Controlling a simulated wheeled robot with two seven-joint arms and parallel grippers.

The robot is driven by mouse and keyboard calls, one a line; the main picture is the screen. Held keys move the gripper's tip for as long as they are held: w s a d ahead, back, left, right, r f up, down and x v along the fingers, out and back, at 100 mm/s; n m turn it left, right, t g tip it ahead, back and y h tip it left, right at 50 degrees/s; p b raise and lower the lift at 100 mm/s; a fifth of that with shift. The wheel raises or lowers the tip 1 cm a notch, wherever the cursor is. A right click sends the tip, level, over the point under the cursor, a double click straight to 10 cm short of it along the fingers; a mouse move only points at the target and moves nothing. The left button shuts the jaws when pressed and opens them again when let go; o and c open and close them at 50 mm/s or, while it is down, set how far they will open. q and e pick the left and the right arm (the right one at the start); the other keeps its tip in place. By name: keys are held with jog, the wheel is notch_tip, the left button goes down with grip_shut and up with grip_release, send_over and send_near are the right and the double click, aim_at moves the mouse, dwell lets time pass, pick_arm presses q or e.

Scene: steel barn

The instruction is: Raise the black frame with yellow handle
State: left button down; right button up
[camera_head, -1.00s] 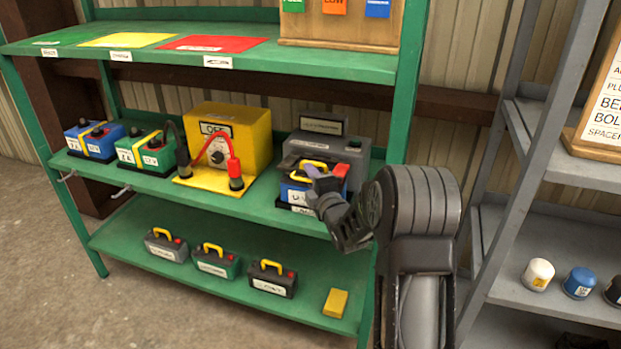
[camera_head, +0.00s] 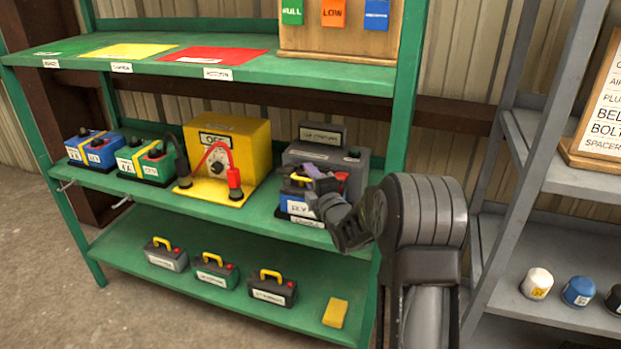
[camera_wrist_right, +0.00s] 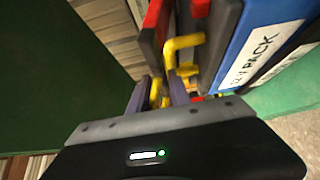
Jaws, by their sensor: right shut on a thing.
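The yellow handle (camera_head: 299,178) stands over the blue 12 V pack (camera_head: 296,206) in the grey machine (camera_head: 345,167) on the green rack's middle shelf. My right gripper (camera_head: 316,182) reaches in from the right and is shut on this handle. In the right wrist view the yellow handle (camera_wrist_right: 184,46) rises between and beyond the fingers (camera_wrist_right: 168,88). The blue pack (camera_wrist_right: 262,38) stands to its right there. The black frame is mostly hidden by the gripper, and I cannot tell whether it touches the pack. My left gripper is out of view.
A yellow box (camera_head: 248,150) with red and black clamps stands left of the machine, near two small batteries. Yellow-handled cases (camera_head: 272,289) and a yellow block (camera_head: 335,313) sit on the lower shelf. The top shelf (camera_head: 330,77) lies above. A grey rack (camera_head: 510,210) stands right.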

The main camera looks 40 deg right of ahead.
jog(key=shift+o, duration=0.6)
jog(key=shift+w+d+r, duration=0.2)
jog(key=shift+d+r, duration=0.05)
jog(key=shift+r, duration=0.55)
jog(key=shift+w+d+r, duration=0.1)
jog(key=shift+d+r, duration=0.05)
jog(key=shift+r, duration=0.1)
jog(key=shift+o, duration=0.4)
jog(key=shift+w+d+r, duration=0.2)
jog(key=shift+d+r, duration=0.1)
jog(key=shift+r, duration=0.2)
jog(key=shift+o, duration=0.3)
jog(key=shift+w+d+r, duration=0.25)
jog(key=shift+d+r, duration=0.15)
jog(key=shift+r, duration=0.1)
jog(key=shift+o, duration=0.2)
jog(key=shift+w+d+r, duration=0.1)
jog(key=shift+d+r, duration=0.05)
jog(key=shift+r, duration=0.05)
